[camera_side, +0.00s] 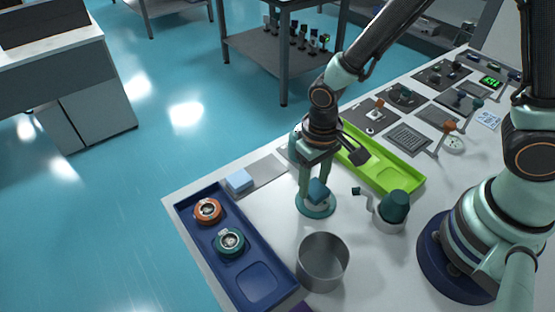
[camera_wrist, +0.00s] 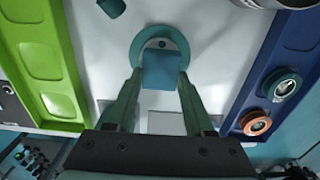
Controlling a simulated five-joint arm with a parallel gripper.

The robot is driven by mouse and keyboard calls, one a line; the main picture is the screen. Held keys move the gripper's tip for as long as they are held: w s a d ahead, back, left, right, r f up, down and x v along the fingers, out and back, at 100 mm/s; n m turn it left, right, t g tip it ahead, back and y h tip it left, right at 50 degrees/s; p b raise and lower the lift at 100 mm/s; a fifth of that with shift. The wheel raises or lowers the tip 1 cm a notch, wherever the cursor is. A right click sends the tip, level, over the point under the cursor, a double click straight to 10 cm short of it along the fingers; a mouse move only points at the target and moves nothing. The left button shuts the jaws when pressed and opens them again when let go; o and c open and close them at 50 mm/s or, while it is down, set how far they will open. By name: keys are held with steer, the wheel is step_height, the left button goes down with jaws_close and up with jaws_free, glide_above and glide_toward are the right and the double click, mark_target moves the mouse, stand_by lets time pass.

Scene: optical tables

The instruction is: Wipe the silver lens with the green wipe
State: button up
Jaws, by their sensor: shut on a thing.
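The green wipe, a dark teal folded block (camera_side: 318,191), is between the fingers of my gripper (camera_side: 316,194). It also shows in the wrist view (camera_wrist: 161,70), where my gripper (camera_wrist: 161,76) is shut on it. The wipe is right over a round teal stand (camera_side: 318,210) on the white table. In the wrist view the stand's ring (camera_wrist: 137,47) shows around the wipe, with a pale band inside it. The silver lens is not clearly seen; the wipe and fingers cover part of the stand. I cannot tell whether the wipe touches the surface below.
A blue tray (camera_side: 238,268) at the left holds an orange-rimmed lens (camera_side: 208,211) and a teal-rimmed lens (camera_side: 230,242). A light blue wipe (camera_side: 240,181) lies behind. A grey cup (camera_side: 322,262) stands in front. A green tray (camera_side: 402,174) and a teal-topped pot (camera_side: 394,207) are at right.

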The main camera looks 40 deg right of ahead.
mark_target(323, 192)
steer(key=s, duration=0.2)
steer(key=shift+s+d, duration=0.2)
steer(key=shift+s, duration=0.1)
steer(key=shift+w+r, duration=0.1)
steer(key=shift+r, duration=3.7)
